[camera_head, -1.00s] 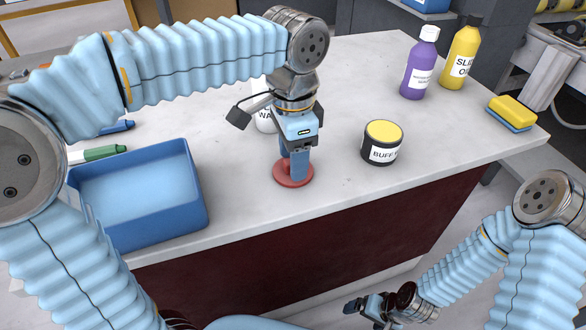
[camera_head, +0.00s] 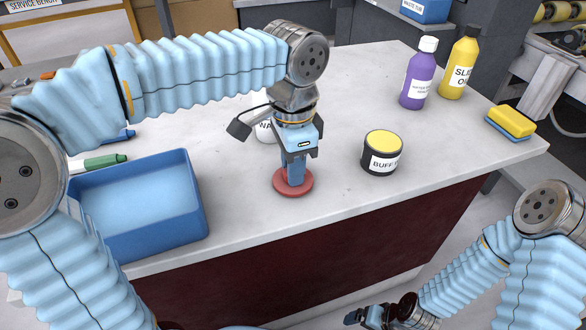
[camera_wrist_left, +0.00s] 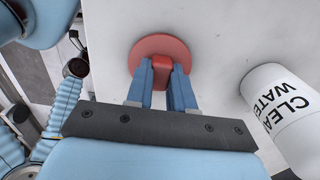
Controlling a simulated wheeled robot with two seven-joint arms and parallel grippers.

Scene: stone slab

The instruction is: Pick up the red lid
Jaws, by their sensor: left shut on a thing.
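The red lid (camera_head: 293,184) is a round disc with a raised knob, near the front edge of the stone slab. It also shows in the left wrist view (camera_wrist_left: 159,47), at the top, with its knob between my blue fingers. My left gripper (camera_head: 292,177) points straight down over the lid and is shut on its knob. In the left wrist view my left gripper (camera_wrist_left: 160,80) has a finger on each side of the knob. I cannot tell whether the lid is clear of the slab. My right gripper (camera_head: 370,316) hangs low at the bottom, in front of the slab; its jaws are too small to judge.
A blue tray (camera_head: 192,232) stands left of the lid. A BUFF jar (camera_head: 380,163) with a yellow top is to the right. A white CLEAN WATER container (camera_wrist_left: 285,115) is partly behind my gripper. Purple (camera_head: 415,88) and yellow (camera_head: 463,72) bottles and a sponge (camera_head: 512,120) stand far right.

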